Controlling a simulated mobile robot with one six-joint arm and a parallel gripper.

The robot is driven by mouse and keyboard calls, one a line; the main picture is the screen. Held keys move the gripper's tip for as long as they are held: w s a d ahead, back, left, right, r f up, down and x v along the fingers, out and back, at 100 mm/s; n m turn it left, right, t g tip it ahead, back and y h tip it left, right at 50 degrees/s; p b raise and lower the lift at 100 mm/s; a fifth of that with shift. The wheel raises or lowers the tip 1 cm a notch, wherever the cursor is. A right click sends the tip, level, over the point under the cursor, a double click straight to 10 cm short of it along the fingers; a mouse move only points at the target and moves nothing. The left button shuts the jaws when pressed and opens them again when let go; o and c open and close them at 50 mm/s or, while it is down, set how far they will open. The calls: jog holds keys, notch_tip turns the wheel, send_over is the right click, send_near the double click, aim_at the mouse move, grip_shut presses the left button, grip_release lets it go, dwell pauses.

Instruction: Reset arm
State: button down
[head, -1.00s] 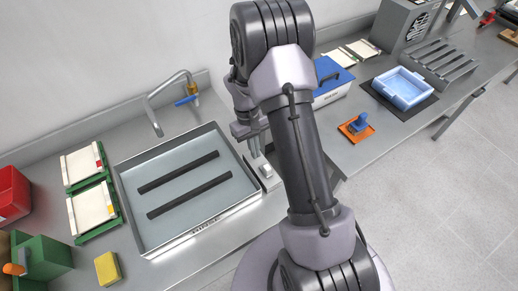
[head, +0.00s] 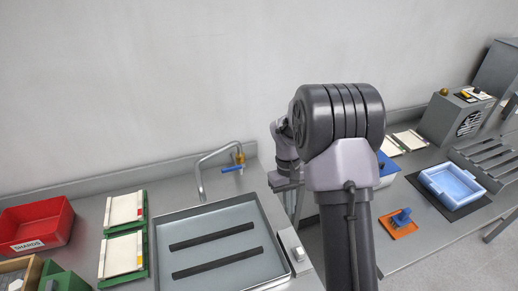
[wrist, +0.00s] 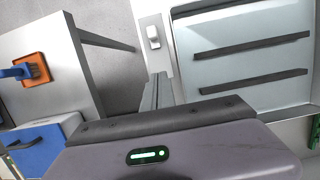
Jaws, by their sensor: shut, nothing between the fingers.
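My gripper shows in the wrist view (wrist: 156,92), its fingers together and empty. It hangs above the bench near a white rocker switch (wrist: 153,37), beside the grey tray with two dark bars (wrist: 245,75). In the head view my arm rises at centre right and folds over. The wrist end is left of the dark elbow, and the fingertips are mostly hidden there. The grey tray (head: 160,228) lies to the left of the arm.
A tap (head: 200,178) stands behind the tray. A red bin (head: 35,226) and white panels in green frames (head: 124,210) are at left. An orange plate with a blue handle (head: 398,224), a light blue tray (head: 452,186) and a grey machine (head: 455,116) are at right.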

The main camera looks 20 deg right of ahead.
jog(key=s+a+r+m+t+b, duration=0.2)
jog(key=s+a+r+t+b, duration=0.3)
jog(key=s+a+r+b, duration=0.5)
jog(key=s+a+m+t+y+b, duration=0.2)
jog(key=s+a+t, duration=0.1)
jog(key=s, duration=0.7)
jog(key=shift+s+a+r+m+t, duration=0.3)
jog(key=shift+a+m, duration=0.1)
jog(key=shift+a, duration=0.4)
